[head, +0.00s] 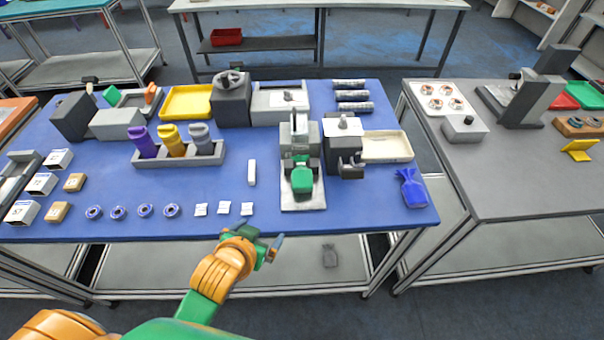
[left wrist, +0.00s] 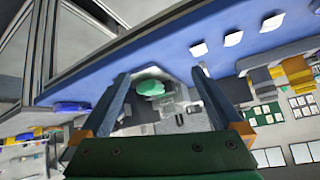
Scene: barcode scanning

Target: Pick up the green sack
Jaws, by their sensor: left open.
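The green sack (head: 302,181) sits on the grey stand (head: 303,203) of a machine at the right of the middle of the blue table. In the left wrist view the green sack (left wrist: 151,88) shows between my two fingers, farther off and not touched. My left gripper (head: 260,238) is open and empty in front of the table's near edge, to the left of and nearer than the sack. Its two fingers (left wrist: 160,80) are spread wide in the left wrist view. My right gripper is in neither view.
A blue sack (head: 412,190) lies at the table's right end, and a grey sack (head: 329,256) on the lower shelf. A white block (head: 252,172) and several small white packets (head: 224,208) lie left of the stand. The machine's upright (head: 299,135) rises behind the green sack.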

